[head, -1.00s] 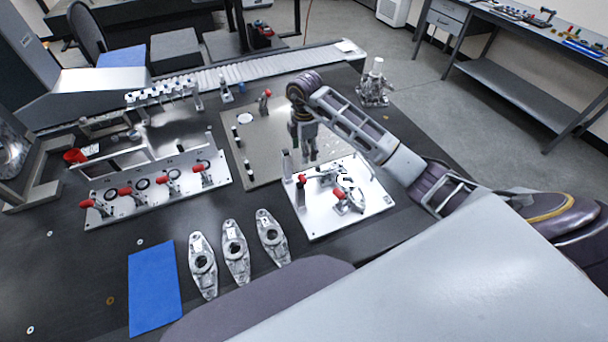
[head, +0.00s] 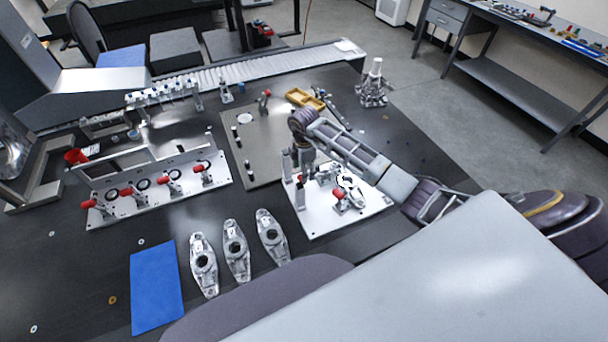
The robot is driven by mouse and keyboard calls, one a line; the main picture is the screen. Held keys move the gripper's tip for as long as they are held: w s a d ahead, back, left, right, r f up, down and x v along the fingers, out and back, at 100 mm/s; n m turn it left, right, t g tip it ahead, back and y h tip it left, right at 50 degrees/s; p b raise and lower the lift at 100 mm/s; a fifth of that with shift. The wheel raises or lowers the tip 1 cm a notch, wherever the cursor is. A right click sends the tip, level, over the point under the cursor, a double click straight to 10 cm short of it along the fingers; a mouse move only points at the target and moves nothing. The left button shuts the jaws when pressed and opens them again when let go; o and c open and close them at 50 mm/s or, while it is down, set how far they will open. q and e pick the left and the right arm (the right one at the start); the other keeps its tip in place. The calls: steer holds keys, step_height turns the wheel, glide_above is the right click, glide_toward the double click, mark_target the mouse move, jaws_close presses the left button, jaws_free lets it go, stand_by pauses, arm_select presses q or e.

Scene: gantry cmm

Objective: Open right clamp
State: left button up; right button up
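A white fixture plate (head: 325,224) lies on the dark table, right of centre. A silver metal part (head: 349,184) sits on it. A toggle clamp with a red handle (head: 340,194) stands at the plate's front middle, beside the part. A second red-handled clamp near the plate's left side is mostly hidden by my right gripper. My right gripper (head: 305,174) points down, low over the plate's left rear area. Its fingertips are small and partly merged with the fixture, so its opening and any contact are unclear. My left gripper is not in view.
Another fixture (head: 150,196) with several red-handled clamps stands left. Several silver parts (head: 236,250) lie in front, beside a blue mat (head: 157,287).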

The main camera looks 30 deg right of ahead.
steer(key=shift+f, duration=1.8)
steer(key=shift+c, duration=0.4)
jaws_close()
